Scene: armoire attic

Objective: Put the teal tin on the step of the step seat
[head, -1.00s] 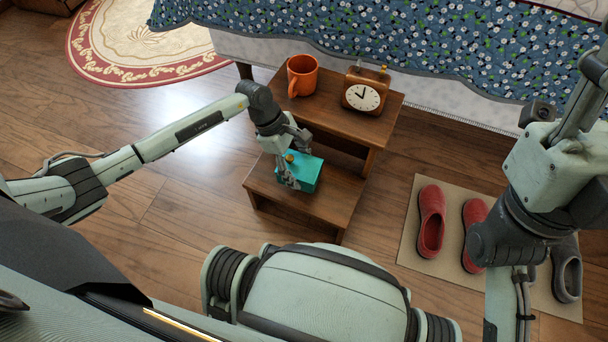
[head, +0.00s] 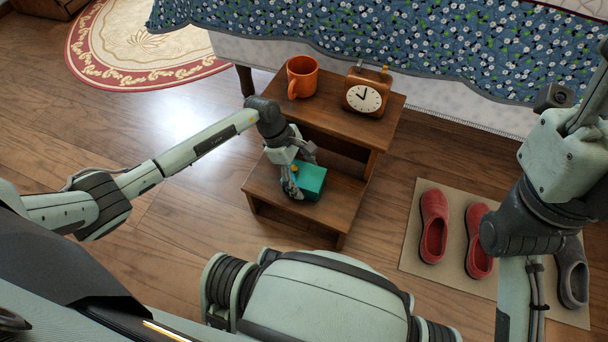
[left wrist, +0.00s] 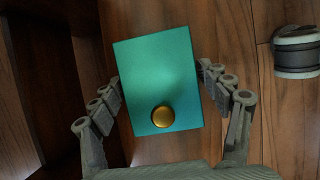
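The teal tin (head: 311,182), a flat box with a gold knob, is at the lower step (head: 328,202) of the wooden step seat (head: 337,112). I cannot tell whether its underside touches the step. My left gripper (head: 302,175) comes down over the tin. In the left wrist view the tin (left wrist: 160,75) sits between the two fingers, slightly turned, with the fingertips close against its left and right sides; the contact itself is hard to see. My right arm is at the right of the head view, with its fingers not visible.
An orange mug (head: 302,77) and a wooden clock (head: 367,93) stand on the seat's upper tread. Red shoes (head: 434,228) and grey shoes lie on a beige mat (head: 416,250) at the right. A bed with a blue floral cover (head: 400,40) is behind. Bare floor lies left of the seat.

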